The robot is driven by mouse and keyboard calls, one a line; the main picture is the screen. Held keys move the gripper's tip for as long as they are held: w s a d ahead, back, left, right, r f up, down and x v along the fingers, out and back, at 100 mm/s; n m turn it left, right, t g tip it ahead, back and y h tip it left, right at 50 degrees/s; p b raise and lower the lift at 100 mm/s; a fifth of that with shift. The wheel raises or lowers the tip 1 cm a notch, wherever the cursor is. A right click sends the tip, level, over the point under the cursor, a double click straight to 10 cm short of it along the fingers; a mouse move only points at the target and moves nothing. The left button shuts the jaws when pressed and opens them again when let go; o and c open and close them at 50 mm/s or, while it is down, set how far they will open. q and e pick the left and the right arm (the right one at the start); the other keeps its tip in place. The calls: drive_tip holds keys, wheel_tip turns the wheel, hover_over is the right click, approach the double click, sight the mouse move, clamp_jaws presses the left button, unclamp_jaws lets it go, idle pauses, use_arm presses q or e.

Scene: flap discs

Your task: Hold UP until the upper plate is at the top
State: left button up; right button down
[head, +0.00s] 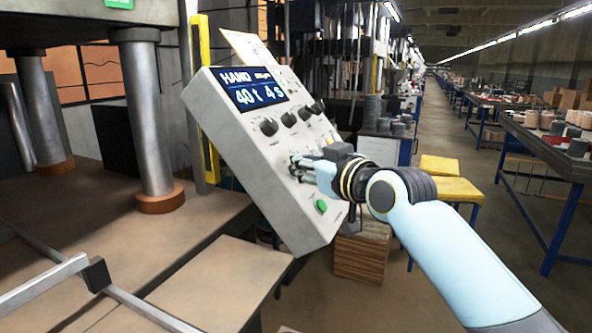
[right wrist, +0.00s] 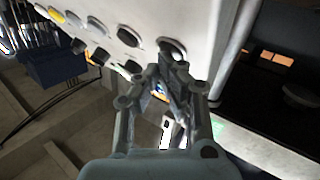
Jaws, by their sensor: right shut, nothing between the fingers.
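The tilted grey control box (head: 262,150) carries a blue screen (head: 252,88) reading "HAND" and "40 t 4 s". My right gripper (head: 297,166) is shut and empty, with its fingertips at the box's front face. In the right wrist view its fingers (right wrist: 165,78) reach up to a dark round button (right wrist: 172,48); whether they touch it I cannot tell. The UP label is not readable. The upper plate (head: 60,30) of the press shows at the top left, above thick steel columns (head: 147,115); its upper side is cut off. My left gripper is not in view.
A green button (head: 321,206) sits low on the box, below several black knobs (head: 290,119). Metal rails (head: 45,285) cross the brown press table (head: 120,240) at lower left. Yellow stools (head: 458,190) and a workbench (head: 550,150) stand to the right, beside an open aisle.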

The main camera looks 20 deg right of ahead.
idle(0.8)
drive_tip(key=shift+s+d+r+p, duration=0.45)
drive_tip(key=shift+s+r+p, duration=0.1)
drive_tip(key=shift+p, duration=0.2)
drive_tip(key=shift+w, duration=0.1)
drive_tip(key=s+d+r+p, duration=0.1)
drive_tip(key=p, duration=0.1)
drive_tip(key=s+d+r+p, duration=0.1)
drive_tip(key=s+r+p, duration=0.1)
drive_tip(key=shift+d+r, duration=0.15)
drive_tip(key=shift+d, duration=0.15)
